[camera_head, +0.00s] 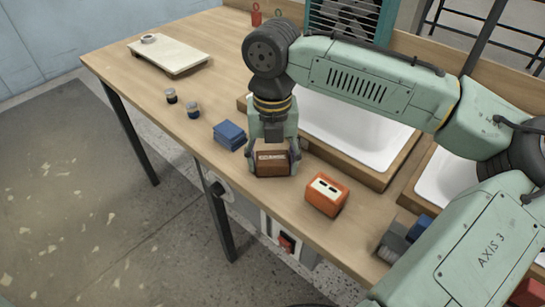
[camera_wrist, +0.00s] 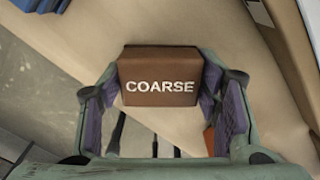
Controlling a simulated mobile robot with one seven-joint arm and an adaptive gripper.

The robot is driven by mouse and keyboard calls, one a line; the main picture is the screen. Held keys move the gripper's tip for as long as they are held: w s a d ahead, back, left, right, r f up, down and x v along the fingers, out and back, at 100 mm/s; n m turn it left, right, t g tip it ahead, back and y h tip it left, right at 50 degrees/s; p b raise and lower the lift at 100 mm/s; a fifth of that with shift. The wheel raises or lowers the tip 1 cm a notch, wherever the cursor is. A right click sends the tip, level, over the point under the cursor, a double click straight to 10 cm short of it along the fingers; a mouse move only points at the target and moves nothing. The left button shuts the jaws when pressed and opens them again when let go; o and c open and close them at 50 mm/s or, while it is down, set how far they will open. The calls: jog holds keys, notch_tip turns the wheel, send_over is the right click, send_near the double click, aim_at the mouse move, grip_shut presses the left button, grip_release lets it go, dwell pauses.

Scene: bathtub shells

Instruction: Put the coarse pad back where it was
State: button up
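The coarse pad (camera_head: 272,160) is a brown block with white COARSE lettering, near the front edge of the wooden bench. My gripper (camera_head: 273,150) points down over it, with one finger on each side. In the wrist view the pad (camera_wrist: 160,88) sits between the two fingertips (camera_wrist: 162,80), which appear to press on its left and right sides. Its lettering is upright and faces the wrist camera. I cannot tell whether its underside touches the bench.
A stack of blue pads (camera_head: 229,135) lies just left of my gripper. An orange slotted block (camera_head: 326,194) stands to the right. Two small dark-and-clear cups (camera_head: 193,110) and a pale board (camera_head: 168,54) are farther left. A white basin (camera_head: 355,130) lies behind.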

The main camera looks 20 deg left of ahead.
aim_at(273, 157)
jog(key=o, duration=0.3)
notch_tip(273, 157, up, 12)
jog(key=shift+r, duration=0.2)
dwell(0.5)
dwell(0.3)
